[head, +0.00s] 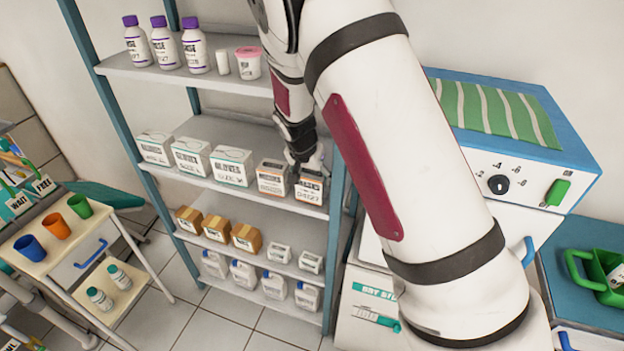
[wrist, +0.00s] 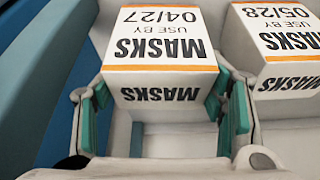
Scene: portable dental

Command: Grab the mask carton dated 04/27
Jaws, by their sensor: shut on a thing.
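The mask carton dated 04/27 (wrist: 158,48) is white with an orange stripe and shows upside down in the wrist view. In the head view the carton (head: 310,190) stands at the right end of the middle shelf. My gripper (wrist: 162,112) has its teal pads on both sides of this carton and is shut on it. In the head view my gripper (head: 306,165) reaches down over the carton from above. A second mask carton (wrist: 283,40), dated 05/28, stands close beside it; it also shows in the head view (head: 272,180).
White glove cartons (head: 231,167) stand left of the mask cartons on the same shelf (head: 220,130). Bottles (head: 165,45) stand on the shelf above. Brown boxes (head: 216,228) are below. A blue shelf post (head: 335,205) is close on the right.

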